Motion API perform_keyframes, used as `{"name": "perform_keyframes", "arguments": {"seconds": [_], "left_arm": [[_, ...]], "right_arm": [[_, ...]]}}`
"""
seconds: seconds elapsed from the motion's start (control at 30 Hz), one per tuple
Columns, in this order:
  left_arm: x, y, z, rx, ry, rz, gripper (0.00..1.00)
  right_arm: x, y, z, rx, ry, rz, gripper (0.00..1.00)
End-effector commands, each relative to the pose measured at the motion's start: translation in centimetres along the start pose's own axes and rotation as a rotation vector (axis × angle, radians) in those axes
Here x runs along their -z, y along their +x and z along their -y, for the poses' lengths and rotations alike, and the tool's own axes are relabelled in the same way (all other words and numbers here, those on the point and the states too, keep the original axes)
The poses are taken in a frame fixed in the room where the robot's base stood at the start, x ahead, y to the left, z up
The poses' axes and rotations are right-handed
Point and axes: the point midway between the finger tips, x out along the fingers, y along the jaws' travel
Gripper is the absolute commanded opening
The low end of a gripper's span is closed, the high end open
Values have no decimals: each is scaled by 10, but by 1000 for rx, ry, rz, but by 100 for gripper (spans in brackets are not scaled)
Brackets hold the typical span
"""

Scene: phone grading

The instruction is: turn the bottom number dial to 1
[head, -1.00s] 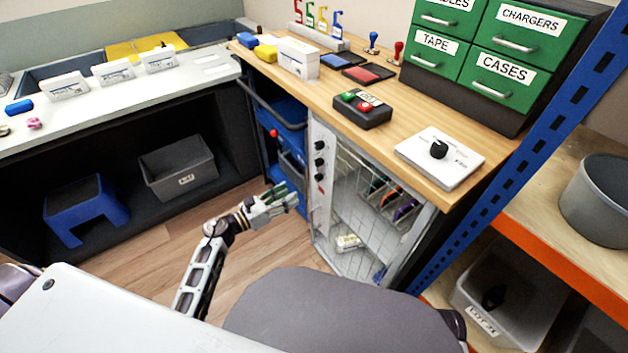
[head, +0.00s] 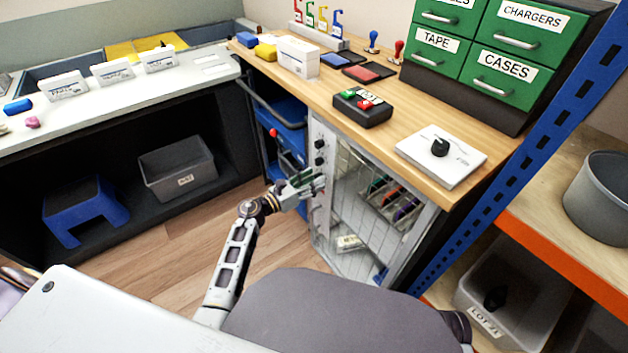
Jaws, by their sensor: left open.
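A narrow pale panel beside the wire-mesh cage door carries black dials in a column. The upper dial (head: 319,144) and a lower dial (head: 319,160) show in the head view. Their numbers are too small to read. My left gripper (head: 316,182) is open and empty, its fingers pointing right at the panel just below the lower dial. It covers the part of the panel where a dark and red fitting sits. I cannot tell whether its fingers touch anything. My right gripper is not in view.
The cage door (head: 350,205) is right of the panel, under the wooden bench top (head: 400,125). A blue crate (head: 285,110) is left of the panel. Open floor (head: 175,245) lies left of my left arm.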

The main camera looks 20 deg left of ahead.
Motion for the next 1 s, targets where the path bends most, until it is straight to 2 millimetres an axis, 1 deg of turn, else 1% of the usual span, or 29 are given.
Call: {"name": "perform_keyframes", "arguments": {"seconds": [0.03, 0.2, 0.5, 0.57, 0.87, 1.0], "left_arm": [[-1, 4, 0, 0, -1, 2, 45], [0, 9, 0, 0, 0, 0, 45], [0, 10, 0, 0, 1, 0, 45], [0, 10, 0, 0, 1, 0, 39], [0, 10, 0, 0, 1, 0, 0], [0, 10, 0, 1, -1, 0, 0]], "right_arm": [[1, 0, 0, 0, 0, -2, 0], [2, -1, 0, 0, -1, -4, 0], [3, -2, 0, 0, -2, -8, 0], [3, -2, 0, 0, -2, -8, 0], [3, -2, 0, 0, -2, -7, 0], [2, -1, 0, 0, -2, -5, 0]]}}
